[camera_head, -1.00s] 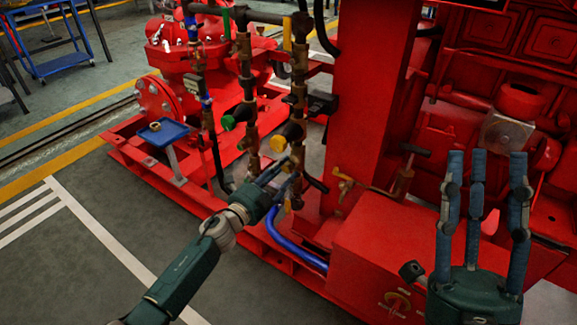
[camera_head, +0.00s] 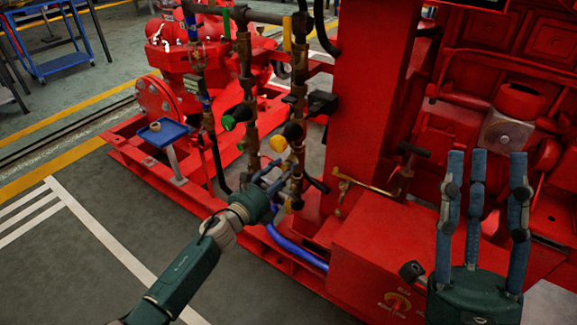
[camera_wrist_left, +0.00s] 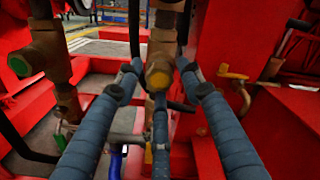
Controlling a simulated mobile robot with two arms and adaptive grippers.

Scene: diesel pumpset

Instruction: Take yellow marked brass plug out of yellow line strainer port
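The yellow marked brass plug (camera_wrist_left: 159,76) shows in the left wrist view as a hexagonal brass head with a yellowish face, set in the yellow line strainer port (camera_wrist_left: 163,48) on an upright brass pipe. My left gripper (camera_wrist_left: 159,85) is open, with one finger on each side of the plug and the third below it. I cannot tell whether any finger touches it. My right gripper (camera_head: 487,158) is open and empty, fingers pointing up, at the right.
A green-marked brass line (camera_head: 246,100) stands just left. A blue tray (camera_head: 165,132) on a stand holds a small brass piece (camera_head: 155,126). A red column (camera_head: 362,90) rises to the right.

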